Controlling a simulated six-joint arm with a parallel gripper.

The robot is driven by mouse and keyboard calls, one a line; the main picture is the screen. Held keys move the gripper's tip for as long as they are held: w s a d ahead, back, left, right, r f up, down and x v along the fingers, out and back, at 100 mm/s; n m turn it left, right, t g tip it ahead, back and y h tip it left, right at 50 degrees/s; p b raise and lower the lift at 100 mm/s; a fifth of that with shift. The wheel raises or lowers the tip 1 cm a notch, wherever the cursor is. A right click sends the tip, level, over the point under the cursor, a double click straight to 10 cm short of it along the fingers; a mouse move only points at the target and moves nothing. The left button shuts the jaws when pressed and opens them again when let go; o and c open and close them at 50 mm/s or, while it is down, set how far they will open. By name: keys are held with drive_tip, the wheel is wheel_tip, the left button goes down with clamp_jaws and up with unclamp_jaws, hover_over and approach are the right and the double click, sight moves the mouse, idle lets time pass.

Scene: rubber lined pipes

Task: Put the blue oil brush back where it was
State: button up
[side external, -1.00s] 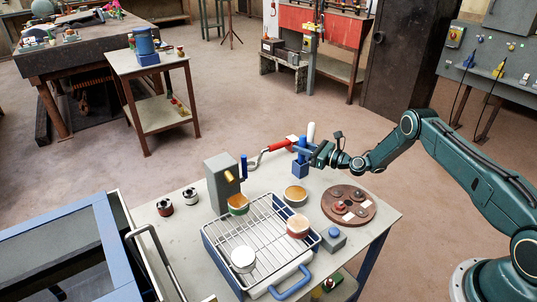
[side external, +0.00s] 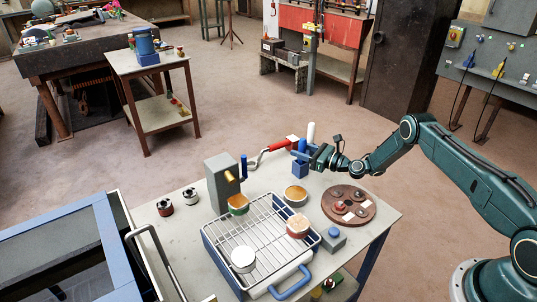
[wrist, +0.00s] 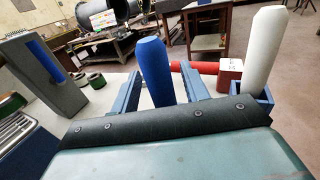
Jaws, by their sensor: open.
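The blue oil brush (side external: 301,146) appears to stand upright in a small blue holder (side external: 300,171) near the back of the table, beside a white-handled brush (side external: 311,132). In the wrist view, the blue handle (wrist: 154,68) rises between the fingers of my gripper (wrist: 160,76), with visible space at its sides. The white handle (wrist: 265,50) stands to the right in the blue holder (wrist: 262,98). My gripper (side external: 304,153) is open at the holder. The brush's lower end is hidden.
A red-handled tool (side external: 279,145) and a red-and-white box lie just behind the holder. A wire rack (side external: 252,237), several tins and a round brown plate (side external: 349,205) fill the front.

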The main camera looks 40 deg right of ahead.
drive_tip(key=shift+r, duration=0.2)
drive_tip(key=v, duration=0.7)
drive_tip(key=shift+s, duration=0.2)
drive_tip(key=shift+d, duration=0.1)
idle(0.4)
